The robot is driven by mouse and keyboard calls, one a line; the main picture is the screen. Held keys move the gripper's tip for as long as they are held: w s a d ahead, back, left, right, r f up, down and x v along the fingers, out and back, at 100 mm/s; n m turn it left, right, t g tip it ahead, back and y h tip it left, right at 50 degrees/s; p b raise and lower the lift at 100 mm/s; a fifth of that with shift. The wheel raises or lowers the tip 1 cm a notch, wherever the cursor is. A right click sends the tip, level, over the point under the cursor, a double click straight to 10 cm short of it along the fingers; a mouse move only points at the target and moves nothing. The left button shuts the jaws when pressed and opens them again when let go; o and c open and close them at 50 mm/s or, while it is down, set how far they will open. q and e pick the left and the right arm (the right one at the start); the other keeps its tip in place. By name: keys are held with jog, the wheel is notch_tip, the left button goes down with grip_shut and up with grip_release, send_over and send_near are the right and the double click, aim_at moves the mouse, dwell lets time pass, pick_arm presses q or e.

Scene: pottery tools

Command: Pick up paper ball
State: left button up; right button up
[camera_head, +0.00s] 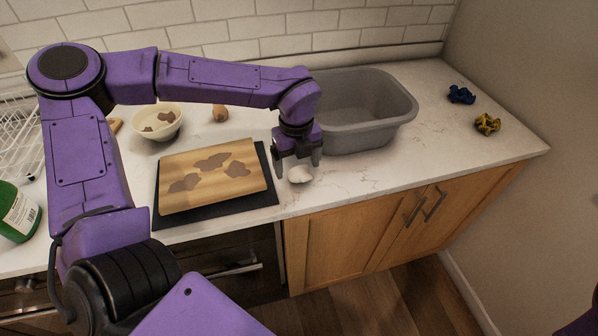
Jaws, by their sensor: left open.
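The white paper ball (300,174) lies on the light countertop, just right of the black mat and in front of the grey basin. My left gripper (298,172) points down over the ball. Its fingers are apart, one at each side of the ball as seen from here. I cannot tell whether they touch it. My right gripper is not in view; only a dark purple bit shows at the lower right edge.
A wooden board (212,175) with brown patches lies on a black mat (213,213). A grey basin (366,110) stands behind. A stained bowl (157,123), a green bottle (18,212) and a white rack (20,135) are left. Blue (461,95) and yellow (487,124) crumpled pieces lie right.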

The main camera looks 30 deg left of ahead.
aim_at(302, 169)
pick_arm(q)
jog(key=f, duration=0.1)
jog(key=w+f, duration=0.1)
jog(key=f, duration=0.1)
jog(key=w+f, duration=0.1)
jog(key=shift+d+f+p, duration=0.25)
jog(key=shift+f+p, duration=0.1)
jog(key=shift+s+a+r, duration=0.1)
jog(key=shift+s, duration=0.2)
jog(key=shift+s+r, duration=0.1)
jog(key=shift+s, duration=0.05)
jog(key=c, duration=1)
jog(key=shift+c, duration=0.2)
